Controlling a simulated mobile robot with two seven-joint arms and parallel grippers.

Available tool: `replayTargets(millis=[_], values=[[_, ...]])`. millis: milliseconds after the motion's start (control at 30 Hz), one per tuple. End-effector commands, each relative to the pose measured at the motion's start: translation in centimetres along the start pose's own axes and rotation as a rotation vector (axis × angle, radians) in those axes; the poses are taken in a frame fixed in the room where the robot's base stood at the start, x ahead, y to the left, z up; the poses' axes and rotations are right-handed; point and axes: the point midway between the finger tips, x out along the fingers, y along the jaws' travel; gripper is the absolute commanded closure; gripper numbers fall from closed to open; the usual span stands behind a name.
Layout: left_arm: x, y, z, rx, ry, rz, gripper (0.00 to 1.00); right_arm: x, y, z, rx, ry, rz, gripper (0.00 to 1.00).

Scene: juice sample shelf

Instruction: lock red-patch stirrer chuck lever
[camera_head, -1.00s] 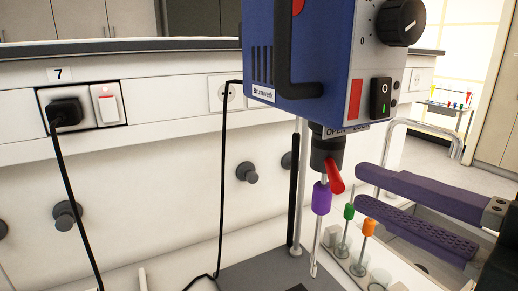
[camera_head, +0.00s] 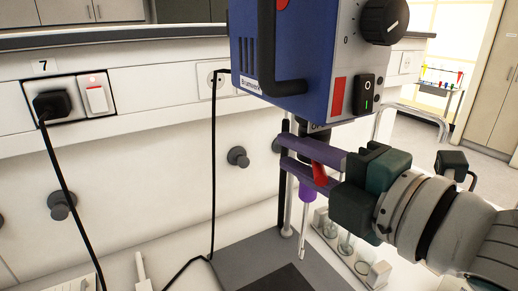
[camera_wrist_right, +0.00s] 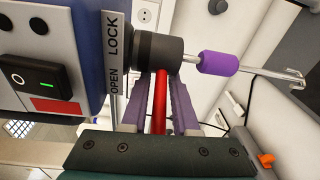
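The blue stirrer (camera_head: 300,50) with a red patch (camera_head: 338,95) hangs at centre. Its red chuck lever (camera_head: 319,172) juts from the dark chuck (camera_wrist_right: 158,48), on the side nearer the word OPEN of the OPEN/LOCK label (camera_wrist_right: 116,55). My right gripper (camera_head: 287,155) reaches in from the right, its purple fingers open around the lever. In the wrist view the lever (camera_wrist_right: 160,105) lies between the fingers, not visibly clamped. A rod with a purple sleeve (camera_head: 307,194) hangs below the chuck. My left gripper is not in view.
A grey stand plate (camera_head: 235,262) and an upright post lie below the stirrer. Glass vessels (camera_head: 345,243) stand to the right of the rod, beneath my arm. A black cable (camera_head: 213,160) hangs at left. The wall has a socket and knobs (camera_head: 238,156).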

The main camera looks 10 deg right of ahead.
Motion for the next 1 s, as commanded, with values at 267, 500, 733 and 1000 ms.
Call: replayTargets(millis=[267, 500, 733, 1000], values=[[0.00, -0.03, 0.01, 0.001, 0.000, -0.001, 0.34, -0.03, 0.00, 0.01, 0.000, 0.000, 0.000, 1.00], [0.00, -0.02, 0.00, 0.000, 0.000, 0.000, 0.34, -0.04, 0.00, 0.02, 0.000, 0.000, 0.000, 1.00], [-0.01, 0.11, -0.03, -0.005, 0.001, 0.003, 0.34, -0.04, 0.00, 0.02, 0.000, 0.000, 0.000, 1.00], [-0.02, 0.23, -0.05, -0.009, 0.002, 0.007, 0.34, -0.04, 0.01, 0.03, 0.000, -0.001, 0.000, 1.00]])
